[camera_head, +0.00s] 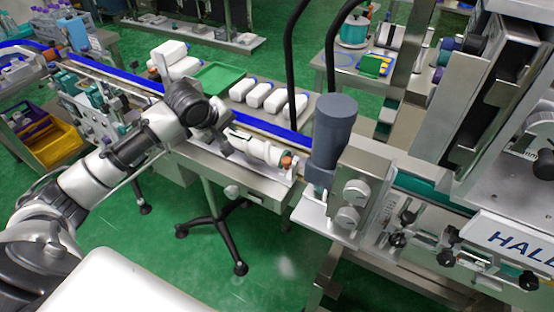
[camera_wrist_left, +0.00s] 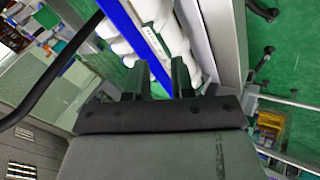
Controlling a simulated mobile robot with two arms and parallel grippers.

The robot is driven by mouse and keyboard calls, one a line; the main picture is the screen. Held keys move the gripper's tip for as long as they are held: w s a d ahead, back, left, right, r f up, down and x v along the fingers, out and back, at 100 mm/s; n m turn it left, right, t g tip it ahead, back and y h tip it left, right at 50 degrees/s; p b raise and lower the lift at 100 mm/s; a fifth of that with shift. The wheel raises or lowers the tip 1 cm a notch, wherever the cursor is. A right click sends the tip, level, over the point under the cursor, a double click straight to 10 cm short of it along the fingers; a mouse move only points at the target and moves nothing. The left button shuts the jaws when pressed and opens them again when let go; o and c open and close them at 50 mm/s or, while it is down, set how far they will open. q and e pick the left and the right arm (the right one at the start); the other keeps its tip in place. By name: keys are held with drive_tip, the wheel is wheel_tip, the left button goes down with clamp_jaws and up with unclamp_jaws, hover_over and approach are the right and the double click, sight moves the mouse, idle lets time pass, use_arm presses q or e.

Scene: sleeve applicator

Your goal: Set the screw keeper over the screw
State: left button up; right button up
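My left gripper (camera_head: 224,146) reaches in from the left over the conveyor's near side. In the left wrist view its two dark fingers (camera_wrist_left: 159,72) stand apart with a gap between them, and I see nothing held. A white cylindrical piece (camera_head: 258,150) with an orange and dark end lies just right of the gripper in the head view. I cannot make out a screw or a screw keeper for certain in either view. My right gripper is not in view.
A blue-edged conveyor (camera_head: 283,132) runs behind the gripper. A grey motor cylinder (camera_head: 334,125) and a metal box with round knobs (camera_head: 357,190) stand to the right. White bottles (camera_head: 264,94) and a green tray (camera_head: 218,77) lie behind.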

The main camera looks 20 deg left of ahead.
use_arm(q)
drive_tip(key=m, duration=0.3)
drive_tip(key=s+d+r+m+p, duration=0.1)
drive_tip(key=m, duration=0.1)
clamp_jaws()
drive_tip(key=s+d+r+m+h+p, duration=0.1)
drive_tip(key=s+d+m+p, duration=0.2)
drive_tip(key=m, duration=1.3)
drive_tip(key=s+d+r+m+h+p, duration=0.1)
drive_tip(key=s+d+m, duration=0.3)
drive_tip(key=m, duration=1.1)
drive_tip(key=shift+s+d+r+m+h+p, duration=0.3)
drive_tip(key=shift+s+m+h+p, duration=0.1)
drive_tip(key=shift+s+h+p, duration=0.6)
drive_tip(key=shift+s, duration=0.1)
